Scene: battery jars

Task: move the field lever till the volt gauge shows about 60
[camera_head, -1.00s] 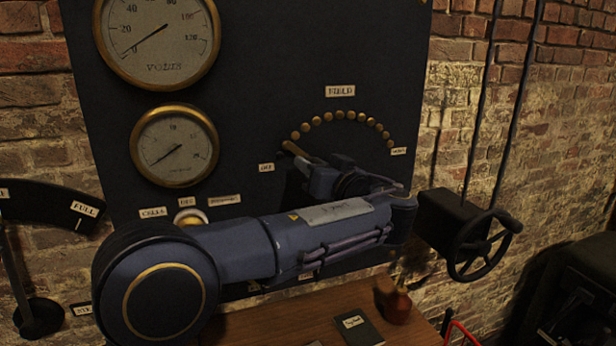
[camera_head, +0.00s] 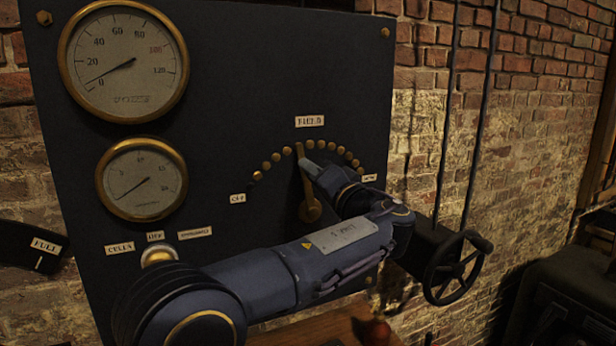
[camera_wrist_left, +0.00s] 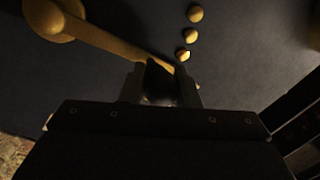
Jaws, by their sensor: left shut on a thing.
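The field lever (camera_head: 306,183) is a brass arm pointing nearly straight up, slightly left, from its round pivot, below an arc of brass studs. My left gripper (camera_head: 308,168) is shut on the lever's upper part. In the left wrist view the brass lever (camera_wrist_left: 110,40) runs from its pivot at upper left to between the fingers of my left gripper (camera_wrist_left: 159,85); a dark part, probably its handle, sits between them. The volt gauge (camera_head: 125,62) is the upper brass-rimmed dial at left; its needle points close to 0. My right gripper is not in view.
A smaller gauge (camera_head: 142,180) hangs below the volt gauge on the black panel (camera_head: 230,100). A black handwheel (camera_head: 457,268) stands out at right beside the brick wall. A wooden surface (camera_head: 315,328) lies below, partly hidden by my left arm.

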